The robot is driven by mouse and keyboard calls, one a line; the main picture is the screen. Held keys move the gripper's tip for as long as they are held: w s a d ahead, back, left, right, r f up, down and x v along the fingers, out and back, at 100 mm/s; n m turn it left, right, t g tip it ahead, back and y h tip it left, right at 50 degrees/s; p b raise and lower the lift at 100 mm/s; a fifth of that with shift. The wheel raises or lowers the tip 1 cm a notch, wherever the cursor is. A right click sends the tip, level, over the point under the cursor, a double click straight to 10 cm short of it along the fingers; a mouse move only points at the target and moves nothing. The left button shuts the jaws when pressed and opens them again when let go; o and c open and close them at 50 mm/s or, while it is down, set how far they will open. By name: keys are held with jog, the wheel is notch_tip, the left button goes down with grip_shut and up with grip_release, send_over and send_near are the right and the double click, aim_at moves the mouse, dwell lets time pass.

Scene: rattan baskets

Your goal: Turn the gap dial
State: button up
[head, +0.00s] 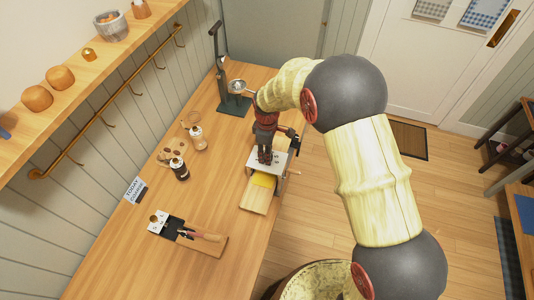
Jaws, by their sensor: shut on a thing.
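A small machine with a pale metal top (256,166) stands near the right edge of the wooden table. A yellow sheet (264,180) shows at its front, above a light wooden board (256,197). My gripper (264,160) comes down from above onto the machine, fingers pointing down. Its fingers are shut at the machine's top. The gap dial cannot be made out by itself; the fingers cover the spot where they grip. A thin crank-like part (291,172) sticks out at the machine's right side.
A dark stand (233,105) with a metal pan is at the table's back.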

dwell(0.4)
jog(key=o, duration=1.1)
jog(key=shift+o, duration=0.2)
notch_tip(320, 180, up, 12)
dwell(0.4)
